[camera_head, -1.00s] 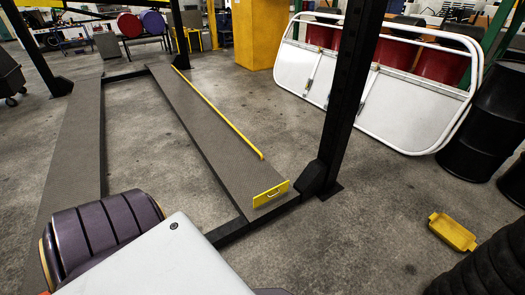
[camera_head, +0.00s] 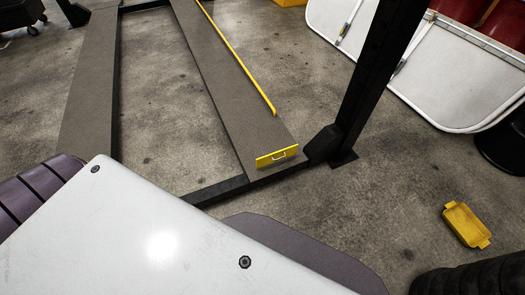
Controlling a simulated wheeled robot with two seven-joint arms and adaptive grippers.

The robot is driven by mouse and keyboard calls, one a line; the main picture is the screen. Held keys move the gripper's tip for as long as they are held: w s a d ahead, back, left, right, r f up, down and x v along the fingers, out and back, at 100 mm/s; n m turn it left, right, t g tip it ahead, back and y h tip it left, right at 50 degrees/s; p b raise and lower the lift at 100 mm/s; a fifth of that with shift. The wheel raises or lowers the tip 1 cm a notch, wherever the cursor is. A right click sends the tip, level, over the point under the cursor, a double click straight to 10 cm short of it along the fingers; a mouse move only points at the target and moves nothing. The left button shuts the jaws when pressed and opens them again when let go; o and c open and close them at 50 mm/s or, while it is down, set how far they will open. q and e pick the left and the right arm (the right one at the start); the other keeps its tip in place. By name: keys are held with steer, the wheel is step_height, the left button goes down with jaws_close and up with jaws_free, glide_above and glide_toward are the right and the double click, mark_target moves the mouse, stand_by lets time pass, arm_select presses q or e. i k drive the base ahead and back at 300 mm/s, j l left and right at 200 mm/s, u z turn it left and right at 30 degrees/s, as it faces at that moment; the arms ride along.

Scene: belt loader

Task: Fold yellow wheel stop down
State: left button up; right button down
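The yellow wheel stop (camera_head: 277,156) is a small plate with a handle on its face. It stands upright across the near end of the right grey ramp (camera_head: 235,98) of the lift. My own white body panel and a dark purple-grey segmented arm part fill the lower left of the head view. Neither of my grippers shows, and no part of me touches the wheel stop.
A black lift post (camera_head: 366,85) rises just right of the wheel stop. A yellow rail (camera_head: 238,58) runs along the ramp's right edge. A yellow tray (camera_head: 466,224) lies on the floor at right, near black tyres (camera_head: 478,280). Concrete floor between is clear.

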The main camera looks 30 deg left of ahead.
mark_target(267, 160)
steer(key=i+j+u, duration=0.1)
steer(key=i+u, duration=0.6)
steer(key=u, duration=0.15)
steer(key=i+j+u, duration=0.1)
steer(key=i, duration=0.3)
steer(key=i+j+u, duration=0.1)
steer(key=i, duration=0.25)
